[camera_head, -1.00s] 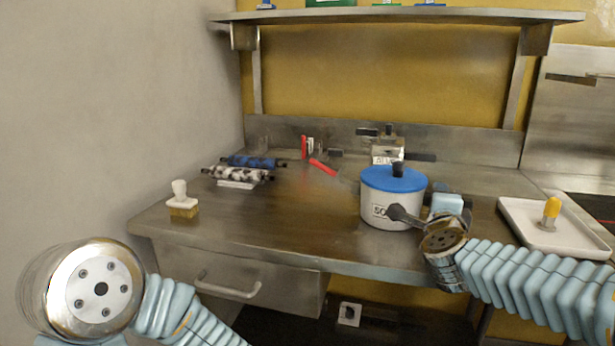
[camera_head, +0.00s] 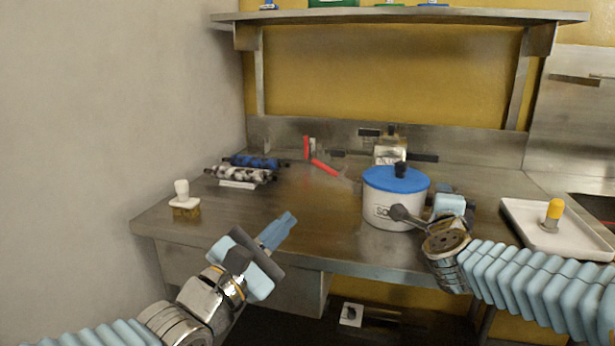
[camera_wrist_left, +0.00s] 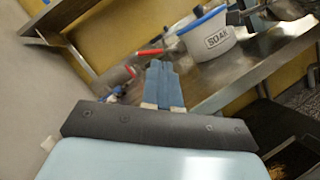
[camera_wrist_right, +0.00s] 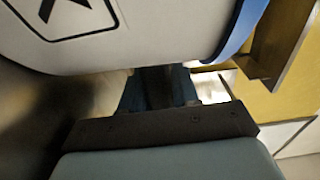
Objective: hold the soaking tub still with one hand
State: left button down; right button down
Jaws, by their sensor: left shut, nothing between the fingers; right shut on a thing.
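The soaking tub (camera_head: 386,208) is a white round pot with a blue lid and a dark lid knob. It stands upright at the right of the bench, and its label shows in the left wrist view (camera_wrist_left: 212,42). My right gripper (camera_head: 449,206) is at the tub's right side. In the right wrist view its fingers (camera_wrist_right: 158,88) are shut on a dark part beside the tub wall (camera_wrist_right: 130,50), seemingly its side handle; the grip is partly hidden. My left gripper (camera_head: 285,222) is shut and empty, over the bench's front edge, left of the tub and apart from it.
A white tray (camera_head: 535,245) with a yellow-topped tool (camera_head: 553,213) lies right of the tub. A white-handled brush (camera_head: 184,207) stands at the left. Rollers (camera_head: 240,174) and red-handled tools (camera_head: 323,167) lie behind. The bench middle (camera_head: 290,195) is clear.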

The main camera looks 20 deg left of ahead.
pick_arm(q)
jog(key=a+f+n+y, duration=0.2)
jog(key=a+n, duration=0.1)
jog(key=a+n+y, duration=0.1)
jog(key=a+n, duration=0.1)
jog(key=shift+w+f, duration=0.35)
jog(key=shift+f, duration=0.05)
jog(key=x, duration=2)
jog(key=shift+r, duration=0.15)
jog(key=shift+d+r, duration=0.15)
jog(key=shift+r, duration=0.1)
